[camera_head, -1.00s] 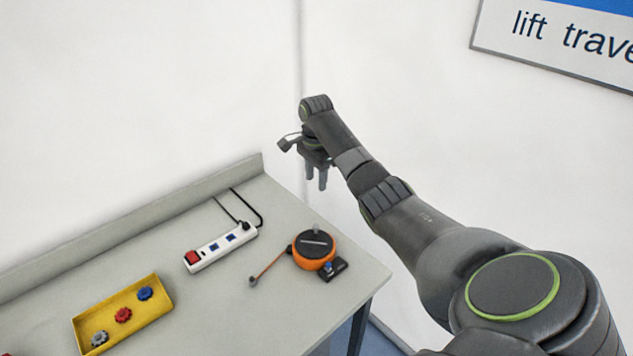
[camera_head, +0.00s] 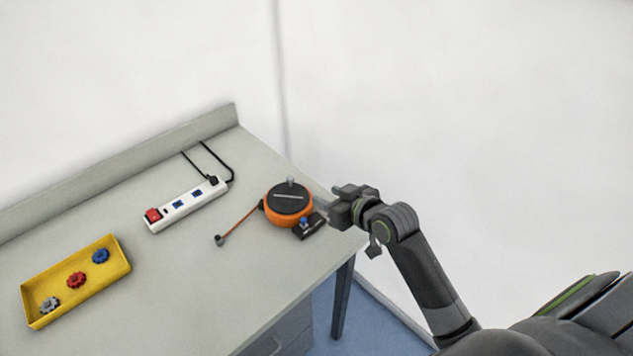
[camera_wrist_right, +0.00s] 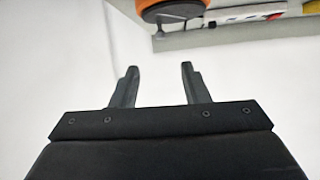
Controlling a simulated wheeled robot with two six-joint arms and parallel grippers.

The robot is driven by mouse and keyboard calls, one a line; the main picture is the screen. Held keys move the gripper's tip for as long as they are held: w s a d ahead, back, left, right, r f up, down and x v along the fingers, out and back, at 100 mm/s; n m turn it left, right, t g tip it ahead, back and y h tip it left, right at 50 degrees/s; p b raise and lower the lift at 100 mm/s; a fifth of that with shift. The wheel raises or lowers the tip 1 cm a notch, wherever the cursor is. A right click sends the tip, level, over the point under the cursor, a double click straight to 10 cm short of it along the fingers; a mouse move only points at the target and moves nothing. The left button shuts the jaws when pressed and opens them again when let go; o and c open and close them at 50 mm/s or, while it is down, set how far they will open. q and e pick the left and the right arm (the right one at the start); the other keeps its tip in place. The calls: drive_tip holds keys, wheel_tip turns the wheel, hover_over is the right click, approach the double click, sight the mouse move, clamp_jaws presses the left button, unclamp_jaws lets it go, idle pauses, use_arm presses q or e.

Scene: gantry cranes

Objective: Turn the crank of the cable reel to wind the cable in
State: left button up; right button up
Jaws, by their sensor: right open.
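The cable reel (camera_head: 289,207) is an orange drum with a dark top and a small grey crank knob (camera_head: 290,181) standing up at its far edge. An orange cable (camera_head: 240,222) runs out from it to the left, ending in a small grey end piece (camera_head: 219,240). My right gripper (camera_head: 325,205) is just right of the reel, its fingers partly hidden in the head view. In the right wrist view the gripper (camera_wrist_right: 158,85) is open and empty, with the reel (camera_wrist_right: 170,8) ahead at the top edge. My left gripper is out of view.
A dark block with a blue knob (camera_head: 304,221) sits against the reel's front right. A white power strip (camera_head: 186,203) with a red switch and a yellow tray (camera_head: 120,262) of gears lie to the left. The table's right edge and back ledge (camera_head: 120,163) are near.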

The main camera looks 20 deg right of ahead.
drive_tip(key=p, duration=0.2)
approach(290, 178)
drive_tip(key=shift+t, duration=0.3)
drive_tip(key=x, duration=0.8)
drive_tip(key=shift+w+f, duration=0.25)
drive_tip(key=shift+f, duration=0.2)
clamp_jaws()
